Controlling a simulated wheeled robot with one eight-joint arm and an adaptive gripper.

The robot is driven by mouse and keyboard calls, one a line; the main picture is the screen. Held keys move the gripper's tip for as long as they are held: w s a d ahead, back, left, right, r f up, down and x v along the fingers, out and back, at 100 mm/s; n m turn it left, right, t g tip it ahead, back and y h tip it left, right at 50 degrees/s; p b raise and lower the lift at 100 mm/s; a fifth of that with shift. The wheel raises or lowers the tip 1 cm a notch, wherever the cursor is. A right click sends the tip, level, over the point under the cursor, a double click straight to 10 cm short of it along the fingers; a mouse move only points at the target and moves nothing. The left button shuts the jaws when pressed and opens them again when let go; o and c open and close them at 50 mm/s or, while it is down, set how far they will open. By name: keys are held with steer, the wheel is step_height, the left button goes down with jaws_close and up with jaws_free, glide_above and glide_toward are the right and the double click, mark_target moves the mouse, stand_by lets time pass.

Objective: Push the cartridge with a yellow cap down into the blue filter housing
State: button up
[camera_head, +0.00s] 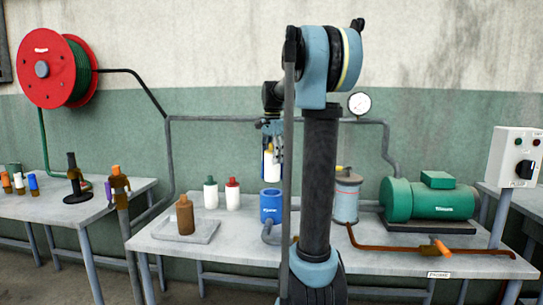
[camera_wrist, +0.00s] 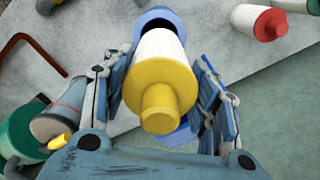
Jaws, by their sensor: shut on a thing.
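The cartridge has a white body and a yellow cap; it shows in the head view (camera_head: 271,168) and in the wrist view (camera_wrist: 160,50). My gripper (camera_head: 272,150) is shut on it, with a finger on either side in the wrist view (camera_wrist: 160,72). The blue filter housing (camera_head: 270,203) stands on the table right below the cartridge. In the head view the cartridge's lower end appears just above the housing's open top. In the wrist view the housing's blue rim (camera_wrist: 158,14) shows behind the cartridge, whose far end is hidden.
White cartridges with a green cap (camera_head: 210,193) and a red cap (camera_head: 232,194) stand left of the housing. A grey canister (camera_head: 346,198) and green motor (camera_head: 430,200) are at right, with a brown pipe (camera_head: 400,248).

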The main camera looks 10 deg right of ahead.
mark_target(272, 168)
steer(key=shift+s+f, duration=0.1)
steer(key=shift+f, duration=2.1)
steer(key=shift+a+f, duration=0.1)
steer(key=shift+f, duration=0.35)
step_height(272, 168, down, 8)
stand_by(3.7)
steer(key=o, duration=1.3)
steer(key=shift+c, duration=0.2)
step_height(272, 168, up, 12)
steer(key=shift+f, duration=0.1)
